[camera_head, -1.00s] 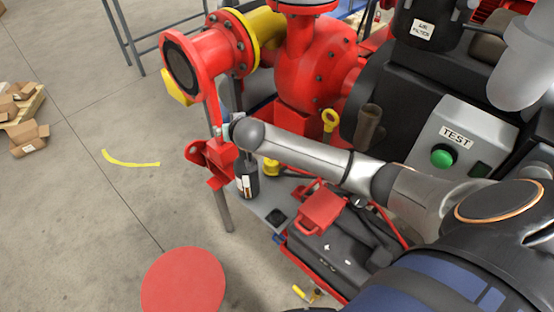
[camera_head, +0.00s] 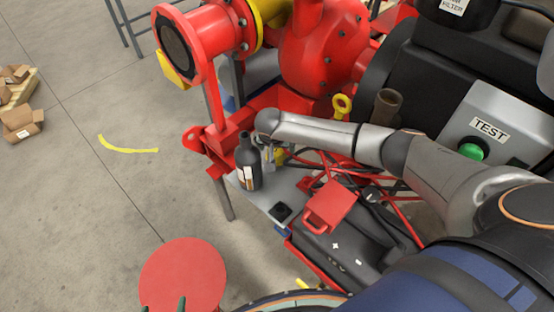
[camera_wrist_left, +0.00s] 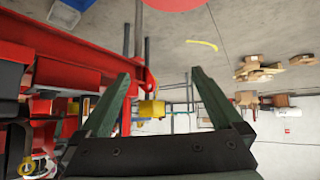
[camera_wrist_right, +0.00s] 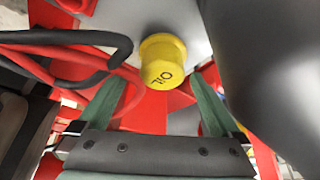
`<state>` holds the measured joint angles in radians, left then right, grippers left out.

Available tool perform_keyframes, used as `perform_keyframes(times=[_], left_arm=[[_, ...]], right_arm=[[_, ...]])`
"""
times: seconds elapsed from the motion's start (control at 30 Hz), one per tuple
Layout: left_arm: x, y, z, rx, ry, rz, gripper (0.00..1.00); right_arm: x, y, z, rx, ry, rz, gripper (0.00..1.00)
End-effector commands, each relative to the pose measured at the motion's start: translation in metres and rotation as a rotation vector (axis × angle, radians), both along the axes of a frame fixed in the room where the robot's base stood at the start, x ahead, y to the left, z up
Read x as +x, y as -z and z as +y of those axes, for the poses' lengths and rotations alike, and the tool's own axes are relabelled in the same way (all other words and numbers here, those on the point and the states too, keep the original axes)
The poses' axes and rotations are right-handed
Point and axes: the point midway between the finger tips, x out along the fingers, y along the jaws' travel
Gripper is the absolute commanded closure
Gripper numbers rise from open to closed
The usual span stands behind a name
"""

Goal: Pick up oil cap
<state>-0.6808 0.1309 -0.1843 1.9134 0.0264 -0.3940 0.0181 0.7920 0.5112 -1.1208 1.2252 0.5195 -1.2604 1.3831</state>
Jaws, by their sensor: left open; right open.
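The oil cap (camera_wrist_right: 162,62) is a yellow cylinder with "OIL" on its top, plain in the right wrist view. It lies just beyond and between the fingertips of my right gripper (camera_wrist_right: 158,84), which is open and empty. In the head view a small yellow part of it (camera_head: 280,156) shows beside the end of my right arm; that gripper is mostly hidden there. My left gripper (camera_wrist_left: 160,76) is open and empty, away from the cap; its fingertips show at the bottom edge of the head view (camera_head: 168,306).
A black bottle (camera_head: 249,168) stands close left of the cap on a grey plate. Red pump pipework (camera_head: 318,55) rises behind. Black and red cables (camera_wrist_right: 75,45) run left of the cap. A red battery clamp or handle (camera_head: 330,205) lies to the right. A red disc (camera_head: 183,272) is at lower left.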

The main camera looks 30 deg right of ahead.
Motion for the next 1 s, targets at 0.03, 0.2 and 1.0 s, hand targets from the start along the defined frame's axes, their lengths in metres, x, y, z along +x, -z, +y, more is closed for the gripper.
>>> perform_keyframes(times=[0.03,0.2,1.0], left_arm=[[0.000,0.006,0.000,0.000,0.000,0.001,0.00],[0.000,0.020,0.000,0.000,0.000,0.000,0.00],[0.013,0.065,-0.017,-0.020,0.032,-0.010,0.00]], right_arm=[[0.001,0.004,-0.001,-0.001,0.000,-0.001,0.00],[0.005,0.013,-0.003,-0.001,0.000,-0.003,0.00],[0.020,0.048,-0.013,-0.001,-0.001,-0.002,0.00]])
